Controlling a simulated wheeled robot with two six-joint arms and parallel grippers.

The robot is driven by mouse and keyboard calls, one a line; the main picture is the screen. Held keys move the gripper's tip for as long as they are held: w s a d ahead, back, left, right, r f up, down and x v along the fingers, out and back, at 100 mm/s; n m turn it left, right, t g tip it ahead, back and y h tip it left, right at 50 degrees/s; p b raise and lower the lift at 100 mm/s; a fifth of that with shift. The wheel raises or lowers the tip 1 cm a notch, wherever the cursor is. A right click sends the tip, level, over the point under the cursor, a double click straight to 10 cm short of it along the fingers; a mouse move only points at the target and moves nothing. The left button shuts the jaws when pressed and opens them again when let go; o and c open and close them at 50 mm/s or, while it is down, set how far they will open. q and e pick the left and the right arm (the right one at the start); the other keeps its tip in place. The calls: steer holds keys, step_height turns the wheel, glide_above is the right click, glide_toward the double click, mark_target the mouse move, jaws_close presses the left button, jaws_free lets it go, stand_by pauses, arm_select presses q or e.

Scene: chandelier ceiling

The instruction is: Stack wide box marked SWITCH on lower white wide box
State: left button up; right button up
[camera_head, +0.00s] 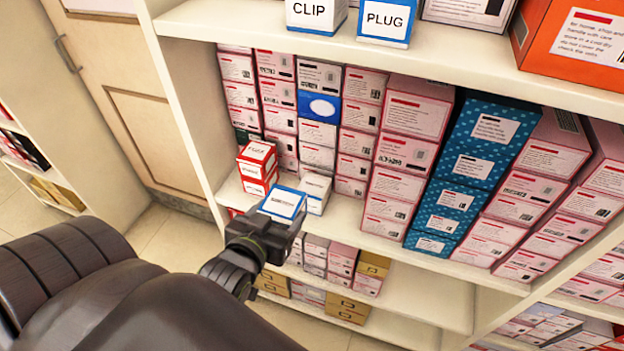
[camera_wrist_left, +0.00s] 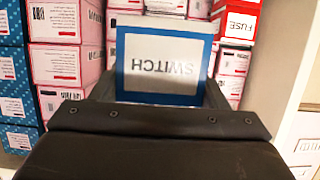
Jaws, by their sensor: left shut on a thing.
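The wide box marked SWITCH (camera_wrist_left: 160,68), blue with a white label, is between the fingers of my left gripper (camera_wrist_left: 160,98) in the left wrist view, its lettering upside down. In the head view the same blue and white box (camera_head: 283,203) shows at the tip of my left gripper (camera_head: 280,232), at the front of the middle shelf. The gripper is shut on it. A white box (camera_head: 316,188) stands just right of and behind it, apparently the lower white wide box. I cannot tell whether the two touch. My right gripper is out of view.
Red and white boxes (camera_head: 256,163) are stacked left of the held box; one reads FUSE in the left wrist view (camera_wrist_left: 239,22). Tall stacks of pink boxes (camera_head: 406,150) and blue dotted boxes (camera_head: 474,168) fill the shelf behind and right. The upper shelf (camera_head: 300,52) overhangs.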

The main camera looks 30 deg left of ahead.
arm_select(q)
steer(key=r+p+x, duration=0.1)
steer(key=x, duration=0.5)
steer(key=p+x, duration=0.2)
steer(key=x, duration=0.3)
steer(key=w+r+p+x, duration=0.1)
steer(key=x, duration=0.5)
steer(key=shift+w+a+r+p, duration=0.1)
steer(key=shift+w+r+p, duration=0.2)
steer(key=shift+p, duration=0.1)
step_height(320, 180, down, 3)
steer(key=shift+f+p, duration=0.1)
steer(key=shift+p, duration=0.2)
steer(key=shift+w+f, duration=0.2)
steer(key=shift+f, duration=0.1)
steer(key=o, duration=1)
steer(key=shift+o, duration=0.2)
